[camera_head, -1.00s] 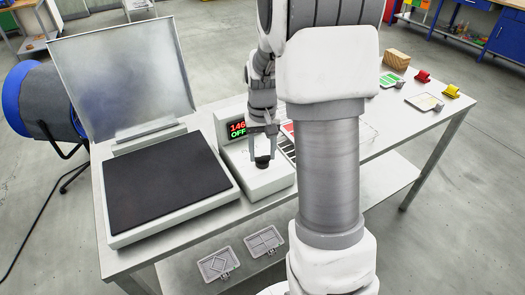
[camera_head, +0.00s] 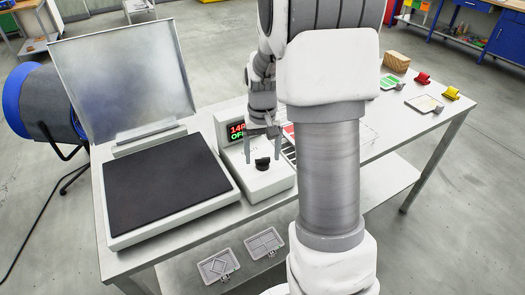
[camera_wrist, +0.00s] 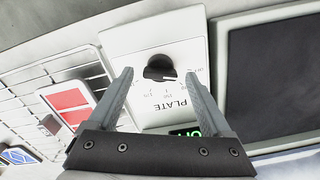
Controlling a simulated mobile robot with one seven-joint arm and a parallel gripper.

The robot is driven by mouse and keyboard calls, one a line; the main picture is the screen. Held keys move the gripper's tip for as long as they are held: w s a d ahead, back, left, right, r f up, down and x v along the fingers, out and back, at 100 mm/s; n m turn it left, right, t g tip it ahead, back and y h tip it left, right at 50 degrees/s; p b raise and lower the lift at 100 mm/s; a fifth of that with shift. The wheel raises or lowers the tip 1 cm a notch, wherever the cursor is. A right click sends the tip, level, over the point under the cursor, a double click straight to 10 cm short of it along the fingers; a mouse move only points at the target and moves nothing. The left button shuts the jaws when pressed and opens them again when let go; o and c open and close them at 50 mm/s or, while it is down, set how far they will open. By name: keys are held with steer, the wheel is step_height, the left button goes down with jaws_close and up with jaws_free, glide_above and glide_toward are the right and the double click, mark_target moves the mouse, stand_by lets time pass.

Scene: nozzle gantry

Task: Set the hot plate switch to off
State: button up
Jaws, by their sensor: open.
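The hot plate switch is a black round knob (camera_head: 262,164) on a white control box (camera_head: 272,183). It also shows in the wrist view (camera_wrist: 160,68), above upside-down "PLATE" lettering, with a white pointer mark at its lower right. The box's display (camera_head: 238,132) shows a red number, partly covered, and green letters that start "OF". My gripper (camera_head: 262,158) is open and empty, its fingers spread to either side of the knob and apart from it. The black hot plate (camera_head: 165,182) lies left of the box; it shows at right in the wrist view (camera_wrist: 285,80).
A raised metal lid (camera_head: 125,80) stands behind the plate. A blue-rimmed drum (camera_head: 35,105) is at the left. A wooden block (camera_head: 396,62), red and yellow clips and small cards lie at the table's right end. Gray trays (camera_head: 218,266) sit on the lower shelf.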

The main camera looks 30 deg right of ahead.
mark_target(262, 158)
step_height(262, 158, up, 17)
steer(key=p, duration=0.2)
steer(key=shift+r, duration=0.2)
stand_by(0.5)
steer(key=s+a+r+n+t, duration=0.1)
steer(key=s+a+t, duration=0.1)
steer(key=s+a, duration=0.4)
steer(key=s+a+r+n+t+p, duration=0.1)
steer(key=s+a, duration=0.5)
steer(key=s, duration=0.7)
steer(key=shift+a+r+n+t, duration=0.25)
steer(key=shift+n+t, duration=0.45)
steer(key=shift+t, duration=0.6)
